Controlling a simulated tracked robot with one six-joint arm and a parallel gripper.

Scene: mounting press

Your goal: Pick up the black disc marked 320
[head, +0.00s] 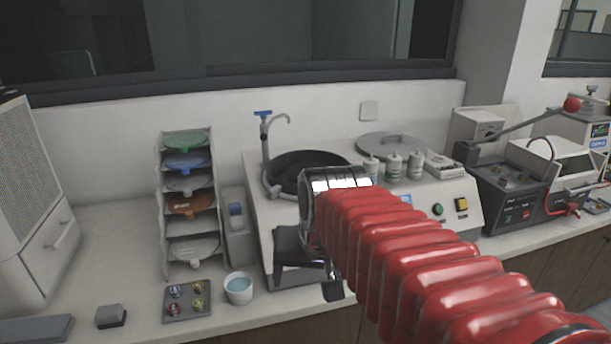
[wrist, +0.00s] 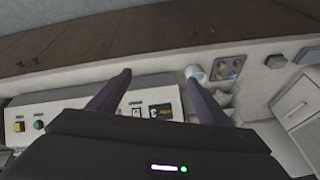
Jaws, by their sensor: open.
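A black disc (head: 312,163) lies in the round basin of the polishing machine (head: 262,210); no 320 marking is legible on it. A rack (head: 160,215) to the left holds discs: green (head: 186,140), blue (head: 187,160), grey (head: 186,182), brown (head: 190,205) and pale (head: 193,248). My gripper (head: 308,270) hangs in front of the machine's left part, apart from the black disc. In the wrist view my gripper (wrist: 158,75) has its two fingers spread, with nothing between them but the machine's front below.
A cup of blue liquid (head: 238,288) and a tray of small round samples (head: 187,300) stand near the counter's front edge. A faucet (head: 265,150) rises behind the basin. White bottles (head: 393,167) and a lid (head: 388,145) are to the right.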

